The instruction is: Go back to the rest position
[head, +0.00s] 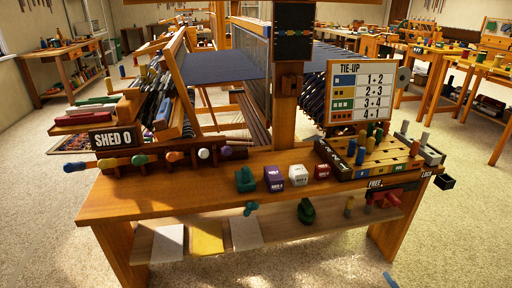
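Neither of my grippers shows in the head view, and no part of my arms can be made out. A wooden bench (150,196) stands in front of me, with a floor loom (183,72) behind it. On the bench are a green block (245,179), a purple cube (273,178), a white cube (298,175) and a red cube (321,171). A pegboard (350,172) with coloured pegs sits at the right, below a TIE-UP sign (360,92).
A SHED 0 sign (114,138) and a row of coloured knobs (173,156) are at the left. The lower shelf (285,232) holds flat sheets and small pieces. A blue piece (390,280) lies on the carpet. The carpet (50,220) is clear left of the bench.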

